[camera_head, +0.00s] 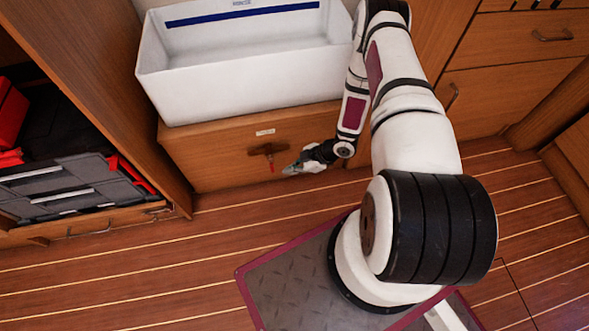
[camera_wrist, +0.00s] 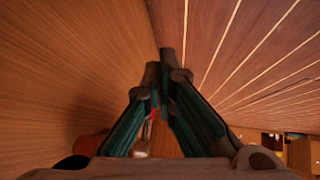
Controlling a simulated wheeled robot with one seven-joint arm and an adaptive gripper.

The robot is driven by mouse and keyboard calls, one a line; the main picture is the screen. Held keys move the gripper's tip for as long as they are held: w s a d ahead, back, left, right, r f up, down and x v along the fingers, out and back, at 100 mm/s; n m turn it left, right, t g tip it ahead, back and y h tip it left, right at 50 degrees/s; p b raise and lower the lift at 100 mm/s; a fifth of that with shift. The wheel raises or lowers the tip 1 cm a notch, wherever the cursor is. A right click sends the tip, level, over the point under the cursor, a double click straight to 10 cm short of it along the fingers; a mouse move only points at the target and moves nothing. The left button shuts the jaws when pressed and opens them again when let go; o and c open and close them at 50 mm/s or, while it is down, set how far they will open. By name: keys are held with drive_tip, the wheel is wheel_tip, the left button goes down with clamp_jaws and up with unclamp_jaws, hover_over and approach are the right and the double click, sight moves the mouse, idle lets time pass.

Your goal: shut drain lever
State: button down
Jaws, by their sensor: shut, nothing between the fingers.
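The drain lever (camera_head: 271,165) sits on the front of the wooden cabinet below the white bin. It has a dark bronze body with a crosswise part, and a short red-tipped handle that points down. My gripper (camera_head: 286,170) is just to the right of the red tip, close to the cabinet front. Whether it touches the lever cannot be told. In the wrist view my gripper (camera_wrist: 166,60) has its green-sided fingers brought together at the tips, with nothing held. A small red patch, seemingly the handle, shows between the finger bases, mostly hidden.
The white bin (camera_head: 240,90) stands on the wooden cabinet (camera_head: 215,155) that carries the lever. An open shelf with grey and red cases (camera_head: 75,185) is at the left. Wooden drawers (camera_head: 520,45) are at the right. The striped floor (camera_head: 130,260) is clear at the left front.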

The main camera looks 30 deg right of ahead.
drive_tip(key=s+d+p, duration=0.2)
drive_tip(key=s+d, duration=0.2)
drive_tip(key=d, duration=0.5)
drive_tip(key=shift+s+d+r+p, duration=0.2)
drive_tip(key=shift+s+p, duration=0.1)
drive_tip(key=shift+s, duration=0.1)
